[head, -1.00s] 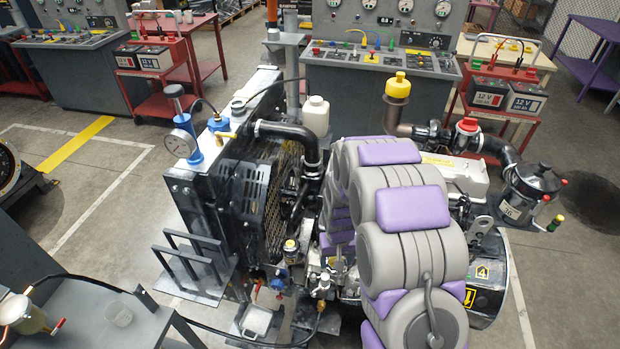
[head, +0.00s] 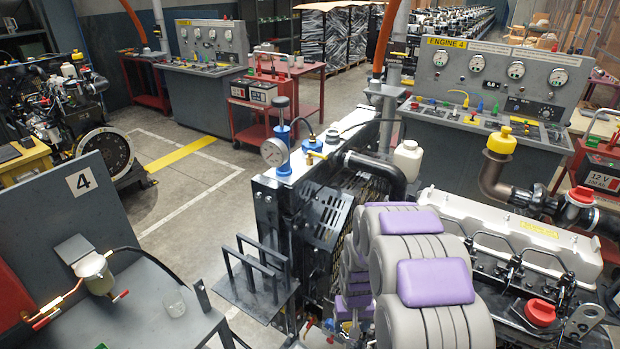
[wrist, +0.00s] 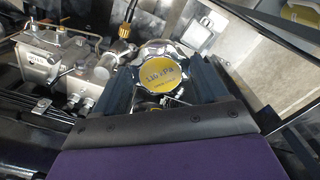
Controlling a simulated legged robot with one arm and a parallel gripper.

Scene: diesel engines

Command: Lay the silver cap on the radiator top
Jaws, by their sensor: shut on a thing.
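In the wrist view the silver cap (wrist: 163,77), with a yellow printed face and a silver rim, sits between the two dark fingers of my gripper (wrist: 161,68). The gripper is shut on it. In the head view my grey and purple arm hides the gripper and the cap. The radiator top (head: 288,168) is a light metal strip at the middle, left of my arm. A blue hand pump with a round gauge (head: 275,152) and a blue fitting (head: 315,145) stand on it. A small metal neck (head: 333,136) stands towards its far end.
A black fan shroud (head: 330,205) and a bent hose (head: 375,165) adjoin the radiator. A white bottle (head: 408,160) stands behind the hose. A black rack (head: 255,275) is in front. A grey bench (head: 150,320) with a small cup (head: 174,303) is at lower left.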

